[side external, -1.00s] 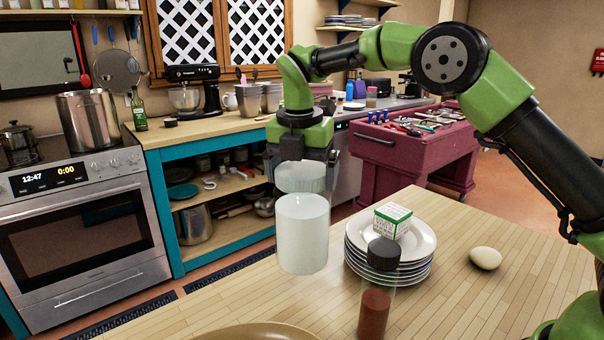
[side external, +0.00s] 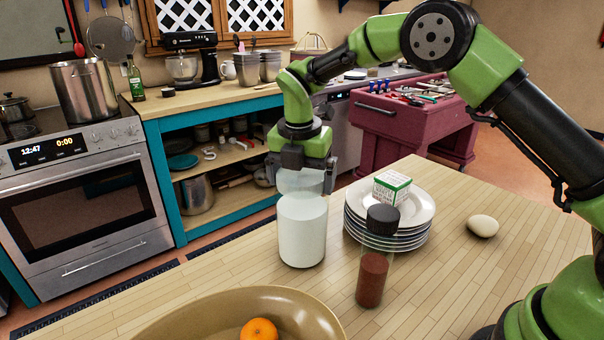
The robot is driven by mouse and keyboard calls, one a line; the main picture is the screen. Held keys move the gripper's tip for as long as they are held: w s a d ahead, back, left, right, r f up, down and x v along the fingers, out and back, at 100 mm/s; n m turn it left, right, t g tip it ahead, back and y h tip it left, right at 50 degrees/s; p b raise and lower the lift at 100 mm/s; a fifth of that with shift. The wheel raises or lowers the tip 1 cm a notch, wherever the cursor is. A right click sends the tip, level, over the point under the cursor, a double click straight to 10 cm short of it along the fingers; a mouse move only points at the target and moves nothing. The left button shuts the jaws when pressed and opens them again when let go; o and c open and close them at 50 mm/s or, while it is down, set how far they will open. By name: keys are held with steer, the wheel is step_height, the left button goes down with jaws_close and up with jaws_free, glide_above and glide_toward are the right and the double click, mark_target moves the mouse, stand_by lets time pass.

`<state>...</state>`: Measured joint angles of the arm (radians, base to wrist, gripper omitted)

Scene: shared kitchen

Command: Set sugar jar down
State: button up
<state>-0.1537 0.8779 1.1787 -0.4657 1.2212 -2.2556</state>
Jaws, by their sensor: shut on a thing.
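The sugar jar (side external: 302,230) is a clear cylinder filled with white, with a clear upper part. It is upright at the left part of the wooden table (side external: 440,290). Its base looks to be at or just above the table top; I cannot tell whether it touches. My gripper (side external: 302,180) points down from above and is shut on the jar's top part. The fingertips are partly hidden by the wrist and jar.
Right of the jar are a stack of plates (side external: 424,214) with a small green-and-white box (side external: 391,187) on top, a dark-lidded spice jar (side external: 374,275) and an egg (side external: 482,226). A tan bowl (side external: 165,322) with an orange (side external: 259,331) is in front.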

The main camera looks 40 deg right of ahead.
steer(key=o, duration=1.5)
steer(key=shift+f, duration=0.1)
steer(key=s+r+m+t+y, duration=0.1)
steer(key=s+r+m, duration=0.2)
steer(key=r, duration=0.6)
steer(key=s+r+m, duration=0.3)
steer(key=r, duration=0.6)
steer(key=s+d+f+m+t+y, duration=0.1)
steer(key=s+m+t, duration=0.1)
steer(key=s+m, duration=0.8)
steer(key=s+f+m+t+y, duration=0.1)
steer(key=s+m+t, duration=0.2)
steer(key=s+m, duration=0.7)
steer(key=shift+s+d+f+m, duration=0.25)
steer(key=shift+s+d+m, duration=0.15)
steer(key=shift+m, duration=0.8)
